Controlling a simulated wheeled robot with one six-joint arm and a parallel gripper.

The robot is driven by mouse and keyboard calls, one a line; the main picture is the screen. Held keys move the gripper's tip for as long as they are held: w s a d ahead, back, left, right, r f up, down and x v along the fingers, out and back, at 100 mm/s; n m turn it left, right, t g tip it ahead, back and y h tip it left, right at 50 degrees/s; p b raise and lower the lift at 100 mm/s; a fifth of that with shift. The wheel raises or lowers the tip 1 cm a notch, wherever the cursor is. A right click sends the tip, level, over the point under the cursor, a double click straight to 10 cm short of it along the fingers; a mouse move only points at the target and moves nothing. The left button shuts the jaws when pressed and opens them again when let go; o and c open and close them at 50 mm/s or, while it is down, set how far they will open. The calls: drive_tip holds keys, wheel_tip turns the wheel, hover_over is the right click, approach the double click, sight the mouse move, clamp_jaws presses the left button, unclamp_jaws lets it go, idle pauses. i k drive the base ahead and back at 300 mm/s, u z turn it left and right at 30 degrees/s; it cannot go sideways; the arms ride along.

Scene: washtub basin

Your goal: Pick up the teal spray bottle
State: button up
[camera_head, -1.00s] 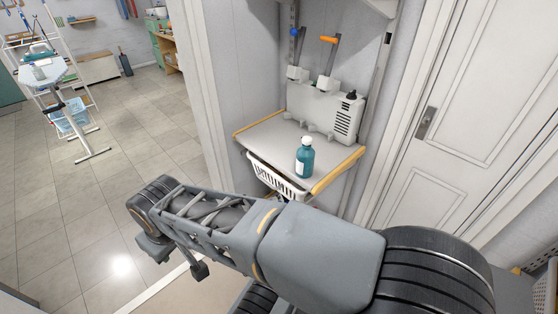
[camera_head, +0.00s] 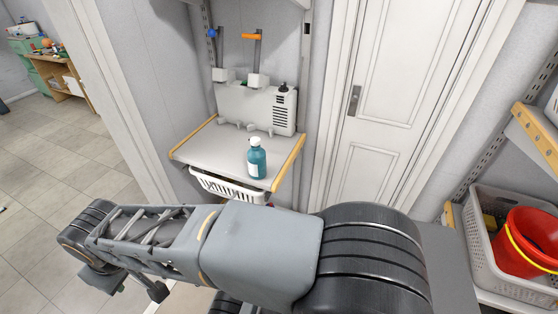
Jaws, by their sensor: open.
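The teal spray bottle (camera_head: 257,160) stands upright near the front right part of a small grey shelf (camera_head: 210,147) with wooden side edges. It has a white top and a white label on its left side. My arm crosses the lower part of the view, in front of and below the shelf, apart from the bottle. My gripper's fingers do not show in this view.
A white appliance (camera_head: 250,105) stands at the back of the shelf, behind the bottle. A white basket (camera_head: 228,189) hangs under the shelf. A closed door (camera_head: 385,120) is to the right. A red bucket (camera_head: 530,243) sits in a grey crate (camera_head: 480,255) at far right.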

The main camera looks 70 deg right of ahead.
sight(257, 162)
drive_tip(key=z, duration=5.05)
drive_tip(key=k, duration=1.75)
drive_tip(key=u, duration=2)
drive_tip(key=i, duration=0.5)
drive_tip(key=u, duration=0.1)
